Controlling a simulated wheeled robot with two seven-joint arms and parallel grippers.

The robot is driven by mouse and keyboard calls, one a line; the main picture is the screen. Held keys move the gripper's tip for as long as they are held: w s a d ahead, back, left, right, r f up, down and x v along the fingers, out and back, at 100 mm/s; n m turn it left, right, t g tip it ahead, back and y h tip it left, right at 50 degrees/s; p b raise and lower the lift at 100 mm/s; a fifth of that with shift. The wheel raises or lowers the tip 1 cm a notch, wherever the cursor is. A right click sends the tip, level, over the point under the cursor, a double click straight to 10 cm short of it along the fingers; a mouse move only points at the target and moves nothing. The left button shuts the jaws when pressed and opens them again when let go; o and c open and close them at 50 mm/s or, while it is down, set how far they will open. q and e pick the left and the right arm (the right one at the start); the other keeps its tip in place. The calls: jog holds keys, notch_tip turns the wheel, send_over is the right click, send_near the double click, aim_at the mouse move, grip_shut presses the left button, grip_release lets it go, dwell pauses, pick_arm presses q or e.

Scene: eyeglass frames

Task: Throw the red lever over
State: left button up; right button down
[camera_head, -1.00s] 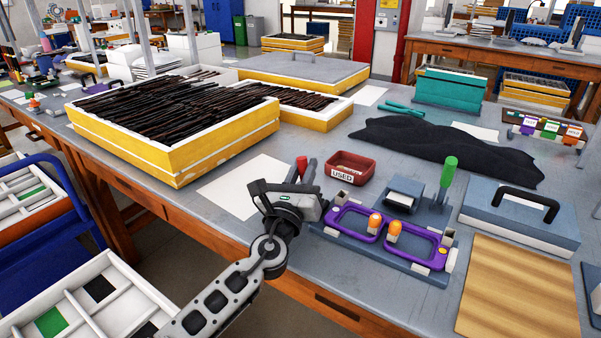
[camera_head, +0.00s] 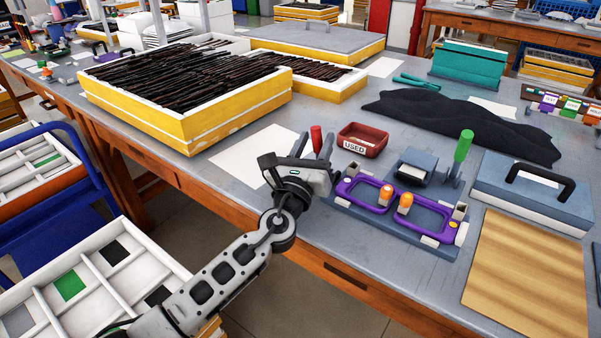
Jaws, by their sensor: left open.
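The red lever (camera_head: 316,138) stands upright at the left end of the eyeglass fixture, its lower part hidden behind my left gripper. The fixture holds a purple eyeglass frame (camera_head: 345,198) with two orange knobs (camera_head: 386,194) in the middle. A green lever (camera_head: 463,146) stands upright at the fixture's right end. My left gripper (camera_head: 313,147) is open at the fixture's left end, in front of the red lever, its fingers pointing away from me. The red handle shows between the fingers in the picture; I cannot tell if they touch it. My right gripper is not in view.
A red bin marked USED (camera_head: 362,141) stands just behind the fixture. A yellow-sided tray of dark rods (camera_head: 215,122) is at the left, a black cloth (camera_head: 465,125) behind. A blue case (camera_head: 535,200) and wooden board (camera_head: 525,275) lie at right. White paper (camera_head: 250,155) lies left of my gripper.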

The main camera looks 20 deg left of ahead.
pick_arm(q)
jog(key=b+v, duration=0.1)
jog(key=v, duration=1.3)
jog(key=shift+s+a+b, duration=0.1)
jog(key=shift+s+b, duration=0.2)
jog(key=shift+s, duration=0.15)
dwell(0.3)
